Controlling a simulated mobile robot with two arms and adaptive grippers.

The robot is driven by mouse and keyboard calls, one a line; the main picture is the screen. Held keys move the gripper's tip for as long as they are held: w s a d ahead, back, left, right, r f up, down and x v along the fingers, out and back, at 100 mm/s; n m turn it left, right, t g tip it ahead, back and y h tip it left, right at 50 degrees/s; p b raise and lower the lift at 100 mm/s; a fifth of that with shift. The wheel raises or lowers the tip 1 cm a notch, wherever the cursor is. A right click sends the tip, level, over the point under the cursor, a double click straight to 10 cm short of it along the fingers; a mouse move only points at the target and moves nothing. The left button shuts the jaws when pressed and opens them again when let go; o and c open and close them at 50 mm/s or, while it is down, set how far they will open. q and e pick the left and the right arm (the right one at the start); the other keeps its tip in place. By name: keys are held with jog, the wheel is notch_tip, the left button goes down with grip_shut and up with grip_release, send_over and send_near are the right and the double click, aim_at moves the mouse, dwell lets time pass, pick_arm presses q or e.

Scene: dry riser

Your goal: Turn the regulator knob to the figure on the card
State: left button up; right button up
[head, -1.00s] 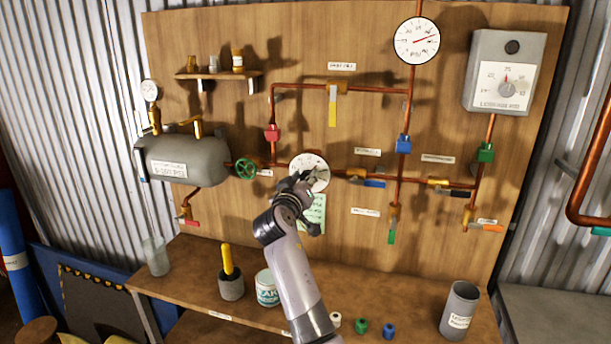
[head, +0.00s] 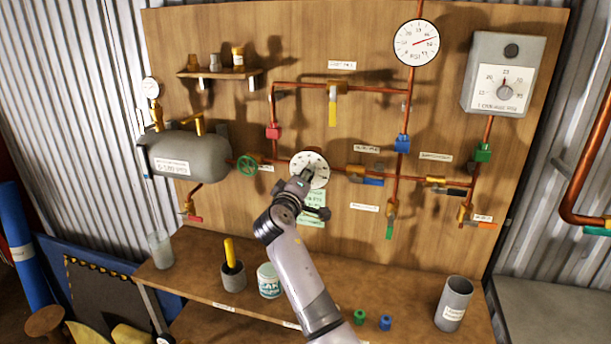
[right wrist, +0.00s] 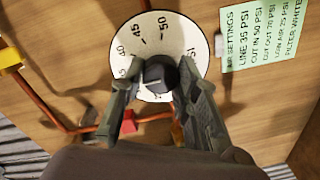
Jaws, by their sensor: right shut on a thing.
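The regulator knob (right wrist: 157,72) is dark and sits at the middle of a round white dial (right wrist: 183,30) with black figures, which also shows in the head view (head: 318,160). My right gripper (right wrist: 153,82) is shut on the knob, one finger at each side. In the head view it (head: 306,176) covers the lower left of the dial. Figures such as 45 and 50 show on the dial; the knob's exact setting cannot be read. The green card (right wrist: 262,32) beside the dial reads "LINE 35 PSI" among other settings. My left gripper is not in view.
Copper pipes with coloured valve handles run around the dial, with a green handwheel (head: 247,165) to its left. A round pressure gauge (head: 416,43) is above right. A bench (head: 215,290) below holds a can (head: 268,281), a grey cup (head: 454,304) and small fittings.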

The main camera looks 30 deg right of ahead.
jog(key=shift+r, duration=0.1)
dwell(0.3)
jog(key=o, duration=1.2)
jog(key=shift+w+a, duration=0.1)
jog(key=v, duration=1.2)
